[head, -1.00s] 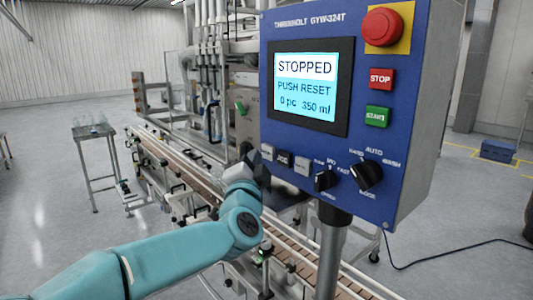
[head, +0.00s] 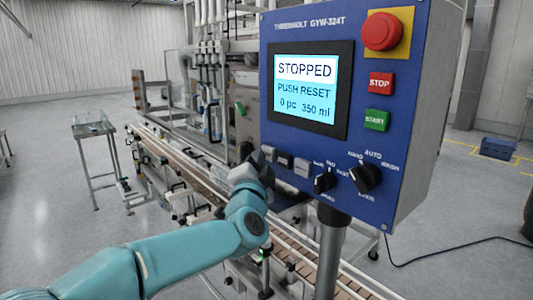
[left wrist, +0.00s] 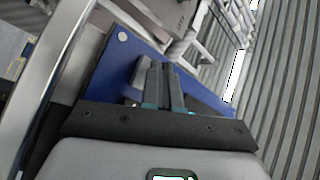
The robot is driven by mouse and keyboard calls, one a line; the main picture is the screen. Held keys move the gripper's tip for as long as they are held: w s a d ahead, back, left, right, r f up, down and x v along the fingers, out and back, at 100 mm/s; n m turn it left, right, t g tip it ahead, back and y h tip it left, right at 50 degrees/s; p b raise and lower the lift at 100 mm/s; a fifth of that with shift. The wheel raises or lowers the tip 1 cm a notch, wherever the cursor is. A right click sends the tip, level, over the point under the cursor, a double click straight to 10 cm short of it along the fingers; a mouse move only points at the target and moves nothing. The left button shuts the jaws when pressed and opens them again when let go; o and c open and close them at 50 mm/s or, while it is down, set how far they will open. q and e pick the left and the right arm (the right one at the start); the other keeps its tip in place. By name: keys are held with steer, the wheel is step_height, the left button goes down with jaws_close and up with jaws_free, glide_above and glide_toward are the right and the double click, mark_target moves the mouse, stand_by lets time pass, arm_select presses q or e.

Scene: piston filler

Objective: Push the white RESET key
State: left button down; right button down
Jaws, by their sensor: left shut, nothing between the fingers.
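The blue control panel (head: 300,190) carries a row of small keys below its screen. One pale key (head: 268,152) is at the left end, a dark key (head: 284,160) in the middle, and another pale key (head: 302,167) at the right. Their lettering is too small to read, so I cannot tell which is RESET. My left gripper (head: 250,156) is shut and empty at the panel's lower left edge, close to the left key; contact cannot be told. In the left wrist view, the shut fingers (left wrist: 158,82) point at the blue panel (left wrist: 108,72), and they hide any key there. My right gripper is not in view.
The screen (head: 305,85) reads STOPPED, PUSH RESET, 0 pc 350 ml. A red emergency button (head: 381,30), a red STOP key (head: 381,83), a green START key (head: 377,120) and two black knobs (head: 325,181) (head: 365,177) share the panel. A conveyor (head: 185,165) runs behind my arm.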

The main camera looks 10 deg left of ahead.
arm_select(q)
steer(key=shift+w+d, duration=0.2)
stand_by(0.3)
stand_by(0.3)
steer(key=shift+s+a, duration=0.3)
steer(key=shift+s, duration=0.05)
steer(key=shift+s+a, duration=0.2)
steer(key=shift+s, duration=0.15)
steer(key=shift+s+a+f+b, duration=0.1)
steer(key=shift+s+a+b, duration=0.25)
steer(key=shift+b, duration=0.05)
steer(key=shift+s+a+b, duration=0.35)
steer(key=shift+s+a, duration=0.3)
steer(key=shift+s, duration=0.15)
steer(key=shift+s+a+b, duration=0.3)
steer(key=shift+s+a, duration=0.3)
steer(key=shift+s, duration=0.2)
